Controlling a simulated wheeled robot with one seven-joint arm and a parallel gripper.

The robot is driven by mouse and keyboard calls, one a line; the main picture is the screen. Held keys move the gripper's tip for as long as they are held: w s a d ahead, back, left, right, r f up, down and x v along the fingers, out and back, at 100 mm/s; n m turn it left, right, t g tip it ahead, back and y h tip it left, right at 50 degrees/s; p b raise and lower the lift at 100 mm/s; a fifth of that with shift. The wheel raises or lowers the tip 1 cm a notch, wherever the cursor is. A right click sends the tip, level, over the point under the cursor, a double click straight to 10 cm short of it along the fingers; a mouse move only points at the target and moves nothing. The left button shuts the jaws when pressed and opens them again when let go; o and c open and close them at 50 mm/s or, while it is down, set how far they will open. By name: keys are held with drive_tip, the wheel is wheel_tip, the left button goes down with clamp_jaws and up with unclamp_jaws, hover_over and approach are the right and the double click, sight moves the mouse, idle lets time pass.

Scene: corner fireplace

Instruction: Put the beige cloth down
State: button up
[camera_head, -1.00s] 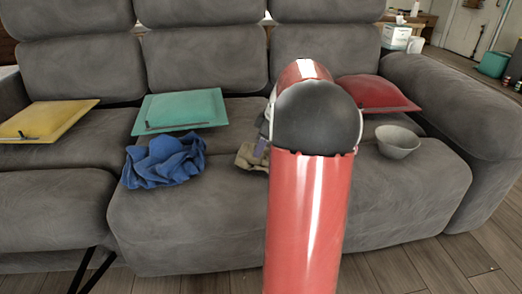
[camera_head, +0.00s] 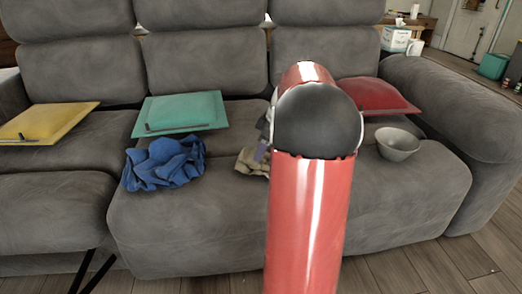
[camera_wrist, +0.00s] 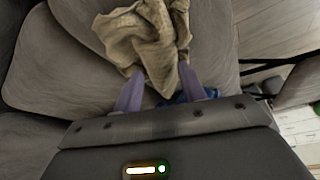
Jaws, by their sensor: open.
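The beige cloth (camera_wrist: 145,40) lies crumpled on the grey sofa seat in the wrist view, just beyond and between my fingertips. My gripper (camera_wrist: 163,88) is open, its two purple fingers apart near the cloth's near end; whether they touch it is not clear. In the head view a small part of the beige cloth (camera_head: 251,161) shows left of my red arm, which hides the rest of it and most of my gripper.
On the sofa (camera_head: 200,235), a blue cloth (camera_head: 165,163) lies left of the beige cloth. A grey bowl (camera_head: 398,144) stands to the right. Bare seat shows in front of the bowl.

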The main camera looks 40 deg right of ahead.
drive_tip(key=p+v, duration=0.2)
drive_tip(key=v, duration=0.8)
drive_tip(key=a+r+m, duration=0.1)
drive_tip(key=a+r, duration=0.1)
drive_tip(key=a, duration=0.8)
drive_tip(key=s+a+f+m+t+h, duration=0.1)
drive_tip(key=s+a+f+m, duration=0.2)
drive_tip(key=s+a, duration=0.5)
drive_tip(key=s+a+f+m+t+h, duration=0.1)
drive_tip(key=s+a+f+m, duration=0.2)
drive_tip(key=s+a, duration=0.5)
drive_tip(key=a+f, duration=0.1)
drive_tip(key=a, duration=0.4)
drive_tip(key=shift+a+h, duration=0.25)
drive_tip(key=shift+h, duration=0.05)
drive_tip(key=shift+r, duration=0.1)
